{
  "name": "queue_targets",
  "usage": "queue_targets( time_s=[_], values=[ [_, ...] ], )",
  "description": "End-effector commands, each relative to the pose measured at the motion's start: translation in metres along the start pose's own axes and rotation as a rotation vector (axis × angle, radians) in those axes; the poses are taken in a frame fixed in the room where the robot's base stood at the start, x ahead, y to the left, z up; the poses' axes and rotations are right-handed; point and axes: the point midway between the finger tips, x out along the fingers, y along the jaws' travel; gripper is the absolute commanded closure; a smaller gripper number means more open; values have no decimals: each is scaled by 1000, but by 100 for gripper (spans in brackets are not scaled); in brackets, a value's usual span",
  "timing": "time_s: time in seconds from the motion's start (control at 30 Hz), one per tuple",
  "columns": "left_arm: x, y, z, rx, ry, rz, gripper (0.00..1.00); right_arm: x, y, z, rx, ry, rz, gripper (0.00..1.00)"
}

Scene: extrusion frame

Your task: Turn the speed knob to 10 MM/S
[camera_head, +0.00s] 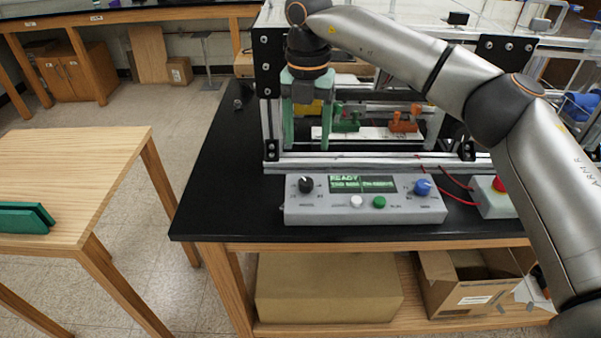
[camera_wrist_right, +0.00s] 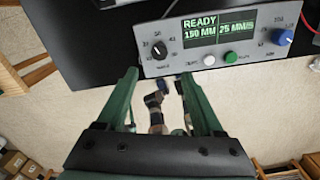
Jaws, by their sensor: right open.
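A grey control box (camera_head: 330,214) sits on the black bench top, its display (camera_head: 362,184) lit green. In the right wrist view the display (camera_wrist_right: 219,27) reads READY, 150 MM and 25 MM/S. A black knob (camera_head: 306,184) is at the panel's left and a blue knob (camera_head: 422,187) at its right. Both show in the right wrist view, black (camera_wrist_right: 159,50) and blue (camera_wrist_right: 282,37). Their labels are too small to tell which is speed. My right gripper (camera_head: 308,121) is open and empty, green fingers pointing down, above and apart from the black knob. My left gripper is out of view.
A white button (camera_head: 356,202) and a green button (camera_head: 379,202) lie between the knobs. A metal extrusion frame (camera_head: 370,161) stands behind the box. A red-topped box (camera_head: 494,196) stands to the right. The bench (camera_head: 225,215) is bare left of the box.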

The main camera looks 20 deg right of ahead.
Motion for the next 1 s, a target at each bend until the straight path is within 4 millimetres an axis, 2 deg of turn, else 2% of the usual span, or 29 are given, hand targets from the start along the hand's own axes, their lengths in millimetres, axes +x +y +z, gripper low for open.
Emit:
queue_targets(
  time_s=[0.3, 0.5, 0.7, 0.93, 1.0],
  values=[
    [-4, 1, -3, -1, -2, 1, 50, 66, 0, -1, -2, 4, -2, 31],
    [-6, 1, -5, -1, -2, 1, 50, 95, 0, -1, -2, 3, 0, 31],
    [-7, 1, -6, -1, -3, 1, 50, 107, 0, -1, -3, 1, 2, 31],
    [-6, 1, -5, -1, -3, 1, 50, 107, 1, -1, -3, 2, 2, 31],
    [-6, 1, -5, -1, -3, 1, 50, 107, 1, -1, -3, 2, 2, 37]
  ],
)
